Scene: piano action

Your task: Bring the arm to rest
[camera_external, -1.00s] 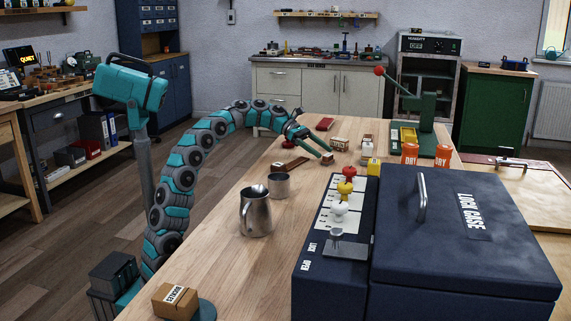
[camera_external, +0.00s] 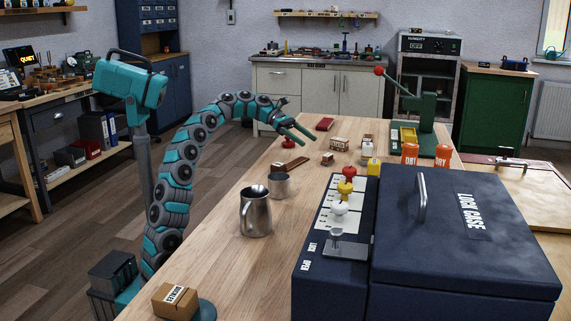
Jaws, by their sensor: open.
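My gripper (camera_external: 302,133) is at the end of my teal and grey segmented arm, in the air above the far left part of the wooden workbench (camera_external: 225,262). Its two fingers are spread and nothing shows between them. Below it on the bench are a small red item (camera_external: 288,143), a brown strip (camera_external: 296,163) and a small wooden block (camera_external: 327,159). The gripper appears apart from them.
A metal pitcher (camera_external: 256,216) and a metal cup (camera_external: 279,186) stand near my arm. The dark blue lock case (camera_external: 460,250) fills the front right. Orange jars (camera_external: 410,154) and a green press (camera_external: 431,110) stand farther back. Bare bench lies left of the pitcher.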

